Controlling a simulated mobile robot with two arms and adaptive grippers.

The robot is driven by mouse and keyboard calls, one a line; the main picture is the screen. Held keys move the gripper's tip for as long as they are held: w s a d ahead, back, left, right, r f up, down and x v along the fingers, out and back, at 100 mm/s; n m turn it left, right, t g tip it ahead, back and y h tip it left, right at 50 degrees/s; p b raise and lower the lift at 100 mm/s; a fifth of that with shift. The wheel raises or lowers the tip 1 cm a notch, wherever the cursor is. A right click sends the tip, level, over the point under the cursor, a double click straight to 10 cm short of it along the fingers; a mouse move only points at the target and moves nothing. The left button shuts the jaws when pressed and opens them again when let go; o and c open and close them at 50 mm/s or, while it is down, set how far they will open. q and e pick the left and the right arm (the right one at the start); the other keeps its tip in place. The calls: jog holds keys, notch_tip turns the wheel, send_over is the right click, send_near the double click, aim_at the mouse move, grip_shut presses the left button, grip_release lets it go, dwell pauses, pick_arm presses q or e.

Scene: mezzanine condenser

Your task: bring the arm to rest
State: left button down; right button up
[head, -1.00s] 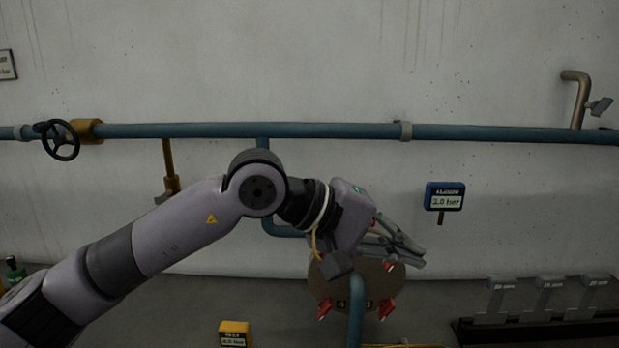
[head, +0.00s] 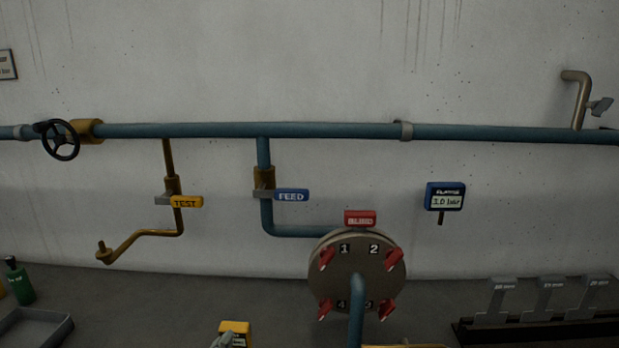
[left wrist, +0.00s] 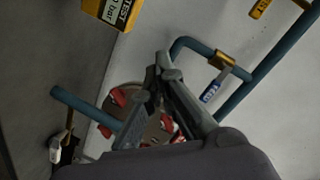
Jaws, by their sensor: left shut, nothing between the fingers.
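My left gripper shows only as a grey tip (head: 228,341) at the bottom edge of the head view, in front of the yellow test gauge (head: 236,327). The rest of that arm is out of this view. In the left wrist view the left gripper (left wrist: 164,72) is shut and empty, its fingers together. Behind it in that view are the round flange (left wrist: 158,128) with red clamps and the blue pipe. These look apart from the fingers, though the depth is hard to judge. My right gripper is in neither view.
The flange (head: 333,283) carries a red BLIND tag (head: 360,218). Blue FEED (head: 292,195) and yellow TEST (head: 187,202) handles stick out from the pipes. A blue gauge (head: 444,197) hangs on the wall. A grey tray (head: 35,328) lies lower left, a rack (head: 530,328) lower right.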

pick_arm(q)
jog(key=s+a+f+n+g, duration=0.35)
jog(key=s+f+g, duration=0.25)
jog(key=s+f, duration=0.55)
jog(key=s+a+f+n+g, duration=0.2)
jog(key=s+f+n+g, duration=0.55)
jog(key=s, duration=0.75)
notch_tip(320, 180, down, 27)
jog(key=m, duration=0.3)
jog(key=s+a+f, duration=0.2)
jog(key=s+f, duration=1.4)
jog(key=s, duration=0.1)
jog(key=shift+a+f+g, duration=0.15)
jog(key=shift+a+g, duration=0.1)
jog(key=shift+g, duration=0.2)
jog(key=shift+s, duration=0.1)
